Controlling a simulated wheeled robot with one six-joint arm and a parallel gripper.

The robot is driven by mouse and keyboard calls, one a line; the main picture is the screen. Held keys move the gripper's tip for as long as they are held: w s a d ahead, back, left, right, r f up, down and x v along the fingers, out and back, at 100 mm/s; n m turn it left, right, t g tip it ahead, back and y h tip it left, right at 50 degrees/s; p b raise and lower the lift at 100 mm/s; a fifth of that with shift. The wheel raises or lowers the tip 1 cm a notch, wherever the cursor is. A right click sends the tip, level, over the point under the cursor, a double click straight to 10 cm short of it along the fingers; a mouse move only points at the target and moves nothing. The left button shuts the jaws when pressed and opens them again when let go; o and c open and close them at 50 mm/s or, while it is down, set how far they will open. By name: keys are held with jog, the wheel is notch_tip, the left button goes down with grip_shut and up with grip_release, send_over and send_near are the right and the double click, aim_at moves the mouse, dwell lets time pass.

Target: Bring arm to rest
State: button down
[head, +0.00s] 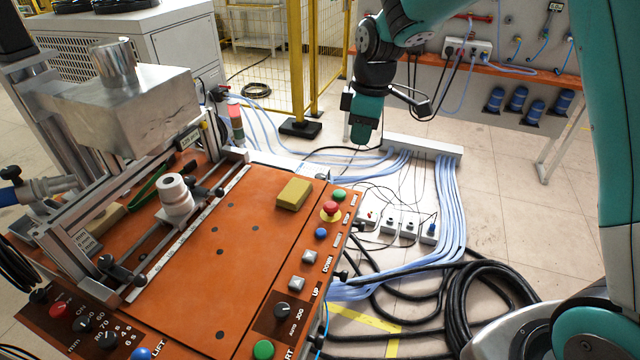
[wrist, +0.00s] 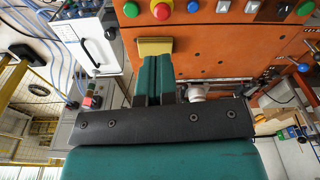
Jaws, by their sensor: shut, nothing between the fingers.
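My arm reaches in from the upper right in the head view, and my gripper (head: 362,132) hangs pointing down to the right of the orange machine table (head: 225,260), apart from it. In the wrist view my gripper (wrist: 157,62) is shut, its two green fingers together with nothing between them. A yellow block (head: 294,193) lies on the table near its right edge. It also shows just past the fingertips in the wrist view (wrist: 154,46). A white cylindrical part (head: 176,197) sits on the rails at the left of the table.
A metal heater block (head: 130,100) stands over the table's left side. Buttons, including a red emergency stop (head: 330,209), line the right edge. Black hoses (head: 490,300) and blue cables (head: 450,200) cover the floor to the right. A yellow fence post (head: 297,60) stands behind.

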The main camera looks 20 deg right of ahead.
jog(key=s+a+r+m+y, duration=0.1)
jog(key=s+a+r, duration=0.1)
jog(key=s, duration=0.7)
jog(key=s+a+r+m+y, duration=0.1)
jog(key=s+a+r+m, duration=0.1)
jog(key=s, duration=0.8)
jog(key=s+a+r+m+y, duration=0.1)
jog(key=s+a+r+m, duration=0.1)
jog(key=s, duration=0.8)
jog(key=shift+a+r+g+b, duration=0.35)
jog(key=shift+a+r, duration=0.5)
jog(key=shift+a, duration=0.15)
